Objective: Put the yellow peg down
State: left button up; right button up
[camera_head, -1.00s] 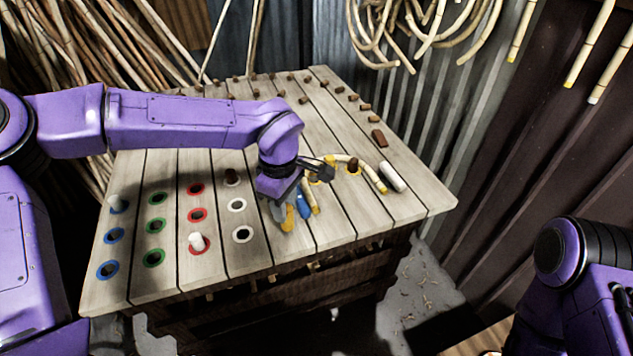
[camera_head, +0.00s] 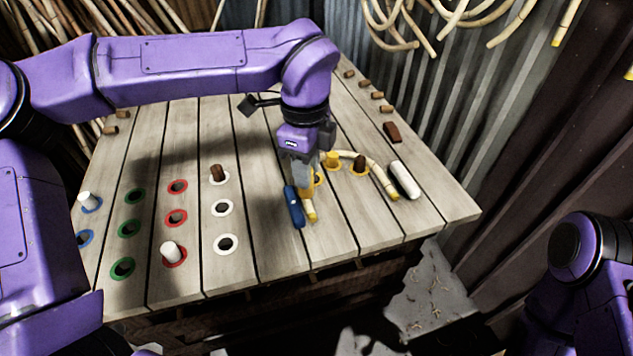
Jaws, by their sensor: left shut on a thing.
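My left gripper (camera_head: 304,182) reaches down over the middle right of the table, fingers shut on a yellow peg (camera_head: 308,184) that is mostly hidden between them. Just right of the fingers, part of a yellow-ringed hole (camera_head: 319,178) shows; I cannot tell whether the peg touches it. Another yellow peg (camera_head: 332,159) stands upright behind it, and a brown peg (camera_head: 360,161) stands beside that one. My right gripper is out of view.
A blue cylinder (camera_head: 294,209) lies close left of the gripper. A white cylinder (camera_head: 405,180) and a brown block (camera_head: 391,132) lie to the right. White pegs (camera_head: 171,251) and a brown peg (camera_head: 217,173) stand among ringed holes at left. The table's (camera_head: 440,210) front right is clear.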

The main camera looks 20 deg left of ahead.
pick_arm(q)
jog(key=w+a+f+p, duration=0.1)
jog(key=w+f, duration=0.3)
jog(key=w+a+f+p, duration=0.1)
jog(key=w+f+p, duration=0.1)
jog(key=w+f, duration=0.2)
jog(key=w+f+p, duration=0.1)
jog(key=w+f, duration=0.3)
jog(key=w, duration=0.1)
jog(key=shift+w+a+f, duration=0.2)
jog(key=shift+a+f, duration=0.15)
jog(key=shift+a, duration=0.05)
jog(key=shift+f, duration=0.3)
jog(key=o, duration=0.7)
jog(key=shift+o, duration=0.2)
